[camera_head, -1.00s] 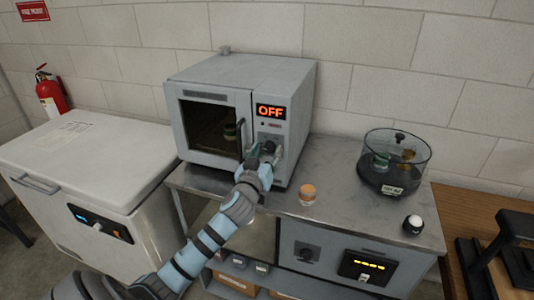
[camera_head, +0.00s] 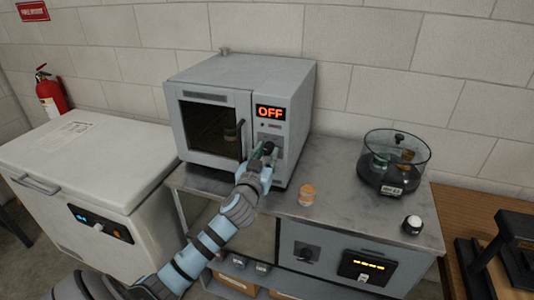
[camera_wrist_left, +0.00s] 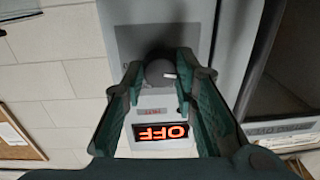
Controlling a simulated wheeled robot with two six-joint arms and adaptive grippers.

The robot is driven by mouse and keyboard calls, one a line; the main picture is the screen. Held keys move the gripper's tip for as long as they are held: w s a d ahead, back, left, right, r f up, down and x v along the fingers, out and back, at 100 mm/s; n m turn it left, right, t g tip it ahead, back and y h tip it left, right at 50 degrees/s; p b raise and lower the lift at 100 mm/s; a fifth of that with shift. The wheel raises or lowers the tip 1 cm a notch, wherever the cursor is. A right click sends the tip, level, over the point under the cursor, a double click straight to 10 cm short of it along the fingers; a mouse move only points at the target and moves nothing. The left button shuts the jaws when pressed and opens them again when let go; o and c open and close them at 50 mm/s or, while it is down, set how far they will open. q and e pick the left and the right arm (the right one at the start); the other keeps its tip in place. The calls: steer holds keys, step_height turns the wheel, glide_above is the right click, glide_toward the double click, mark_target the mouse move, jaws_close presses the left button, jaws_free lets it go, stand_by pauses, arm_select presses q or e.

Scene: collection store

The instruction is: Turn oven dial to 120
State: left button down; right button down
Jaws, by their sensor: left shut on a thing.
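The oven (camera_head: 222,120) is a grey box with a glass door on its left and a control panel on its right. Its display (camera_head: 271,111) reads OFF in red; the display shows upside down in the left wrist view (camera_wrist_left: 162,132). The round dark dial (camera_wrist_left: 158,70) with a pale mark sits below the display, between my left fingertips. My left gripper (camera_head: 267,150) is at the panel, shut on the dial. In the head view the gripper partly hides the dial. My right gripper is not in view.
The oven stands on a grey bench (camera_head: 345,208) with a small orange-topped jar (camera_head: 307,195), a clear round container (camera_head: 393,165) and a dark, white-topped item (camera_head: 412,225). A white chest (camera_head: 85,170) stands left. A fire extinguisher (camera_head: 51,93) is by the wall.

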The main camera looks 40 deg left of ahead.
arm_select(q)
steer(key=m+p, duration=0.1)
steer(key=m, duration=0.4)
steer(key=shift+m, duration=0.3)
steer(key=m+p, duration=0.1)
steer(key=m, duration=0.4)
steer(key=shift+a+m+t, duration=0.1)
steer(key=shift+m+t, duration=0.2)
steer(key=shift+m, duration=0.1)
steer(key=m+p, duration=0.2)
steer(key=m, duration=0.3)
steer(key=shift+m+h, duration=0.3)
steer(key=shift+h, duration=0.1)
steer(key=m+p, duration=0.1)
steer(key=m, duration=0.4)
steer(key=shift+p, duration=0.35)
steer(key=shift+f, duration=0.1)
steer(key=c, duration=1.3)
jaws_free()
steer(key=shift+s, duration=0.15)
